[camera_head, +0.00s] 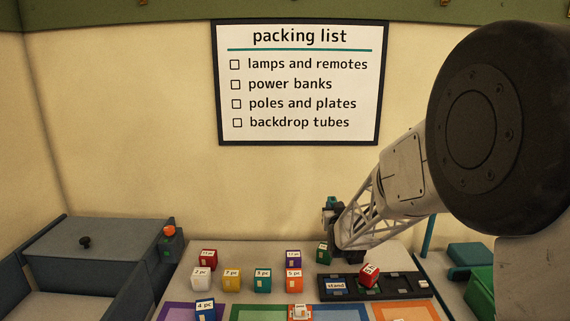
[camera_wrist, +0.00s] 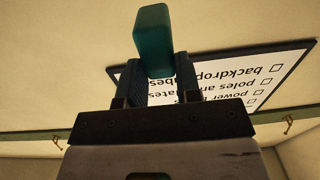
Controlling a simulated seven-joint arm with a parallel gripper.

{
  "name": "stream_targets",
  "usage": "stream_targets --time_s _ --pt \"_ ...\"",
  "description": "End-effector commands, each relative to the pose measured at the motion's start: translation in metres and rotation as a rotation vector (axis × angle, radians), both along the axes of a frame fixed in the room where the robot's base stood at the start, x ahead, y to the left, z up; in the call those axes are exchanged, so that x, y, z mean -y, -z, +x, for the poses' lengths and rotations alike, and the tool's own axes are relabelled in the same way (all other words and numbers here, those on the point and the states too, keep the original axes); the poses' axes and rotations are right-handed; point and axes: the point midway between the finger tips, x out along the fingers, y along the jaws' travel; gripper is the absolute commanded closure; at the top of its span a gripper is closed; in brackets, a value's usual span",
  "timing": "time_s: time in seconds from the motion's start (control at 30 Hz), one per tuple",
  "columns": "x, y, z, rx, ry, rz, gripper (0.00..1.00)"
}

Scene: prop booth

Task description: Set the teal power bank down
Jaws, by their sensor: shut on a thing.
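The teal power bank (camera_wrist: 153,38) is a plain teal block with rounded edges. My gripper (camera_wrist: 155,70) is shut on it in the wrist view, with one dark finger on each side, and most of the block sticks out past the fingertips. In the head view my gripper (camera_head: 331,214) is small and dark, raised above the back of the table near the wall. A bit of teal shows at its tip there, too small to make out well.
The table (camera_head: 225,252) bears several coloured, labelled blocks, including a teal one (camera_head: 263,281) and a green one (camera_head: 324,253). A black tray marked "stand" (camera_head: 400,293) holds a tilted red block (camera_head: 369,275). Coloured mats line the front. A grey box (camera_head: 95,250) stands left.

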Motion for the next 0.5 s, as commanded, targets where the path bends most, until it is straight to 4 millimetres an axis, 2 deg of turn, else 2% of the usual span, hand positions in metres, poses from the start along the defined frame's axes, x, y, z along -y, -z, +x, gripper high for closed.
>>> stream_targets --time_s 0.1,0.2,0.5 --pt "0.011 -0.009 0.021 0.001 0.013 0.000 0.96" --pt "0.017 -0.014 0.031 0.000 0.020 0.000 0.96" --pt "0.020 -0.017 0.036 0.000 0.023 0.000 0.96"
